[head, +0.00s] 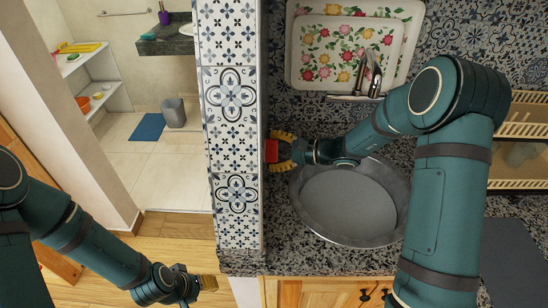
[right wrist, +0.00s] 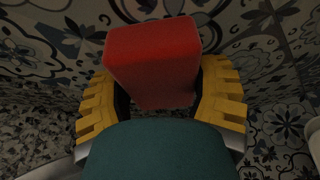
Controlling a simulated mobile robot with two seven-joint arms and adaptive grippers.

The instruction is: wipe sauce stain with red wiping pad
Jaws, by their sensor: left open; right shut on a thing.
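The red wiping pad (head: 271,151) is held at the tiled wall corner in the head view, left of the sink. My right gripper (head: 279,151) is shut on it. In the right wrist view the red pad (right wrist: 152,62) sits between the yellow fingers of my right gripper (right wrist: 160,95), with patterned tiles around it. I cannot tell whether the pad touches the wall. My left gripper (head: 205,283) is open and empty, low over the wooden floor at the bottom left. I see no sauce stain in either view; the pad and gripper may hide it.
A round metal sink (head: 350,205) is set in the speckled granite counter (head: 285,235). A faucet (head: 372,75) and a floral tray (head: 350,50) stand behind it. A patterned tile wall end (head: 233,130) borders the counter's left. A dish rack (head: 520,125) is at the right.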

